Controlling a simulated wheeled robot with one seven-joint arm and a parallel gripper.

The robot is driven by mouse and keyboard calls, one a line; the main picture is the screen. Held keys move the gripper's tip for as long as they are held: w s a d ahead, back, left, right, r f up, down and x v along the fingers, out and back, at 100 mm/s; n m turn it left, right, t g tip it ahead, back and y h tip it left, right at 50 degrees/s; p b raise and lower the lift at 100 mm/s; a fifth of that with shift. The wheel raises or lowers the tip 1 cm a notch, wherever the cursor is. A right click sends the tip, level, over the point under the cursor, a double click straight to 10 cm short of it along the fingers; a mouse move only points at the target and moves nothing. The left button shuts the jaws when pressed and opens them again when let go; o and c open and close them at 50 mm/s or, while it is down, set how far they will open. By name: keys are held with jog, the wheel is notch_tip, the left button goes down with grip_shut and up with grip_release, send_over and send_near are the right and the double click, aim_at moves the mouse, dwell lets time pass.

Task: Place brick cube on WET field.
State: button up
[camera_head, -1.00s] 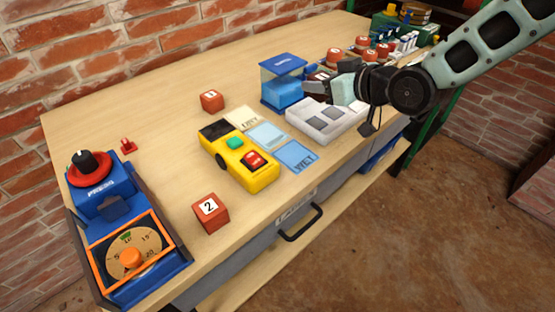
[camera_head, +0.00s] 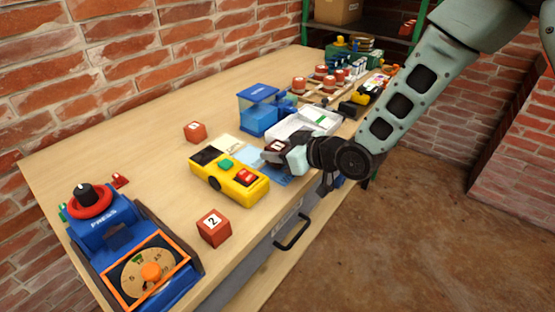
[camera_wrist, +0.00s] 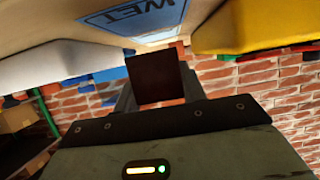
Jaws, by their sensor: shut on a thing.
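My gripper (camera_head: 283,153) is shut on a brick cube (camera_head: 277,146), which it holds above the bench just behind the yellow meter (camera_head: 232,178). In the wrist view the held cube (camera_wrist: 160,77) is dark and sits between the fingers. The blue WET field (camera_wrist: 147,14) shows at the top of that view, apart from the cube in the picture. In the head view a blue edge of the WET field (camera_head: 281,180) shows beside the meter, partly hidden by my gripper. The gap between cube and field is hard to judge.
Brick cubes 2 (camera_head: 213,228) and another (camera_head: 195,132) stand on the bench (camera_head: 150,160). A blue press (camera_head: 120,245) is at the front left. A blue-lidded container (camera_head: 258,110) and a white tray (camera_head: 305,124) stand behind my gripper. The bench's right edge is close.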

jog(key=shift+f, duration=1.3)
jog(key=shift+f, duration=0.15)
jog(key=o, duration=1.1)
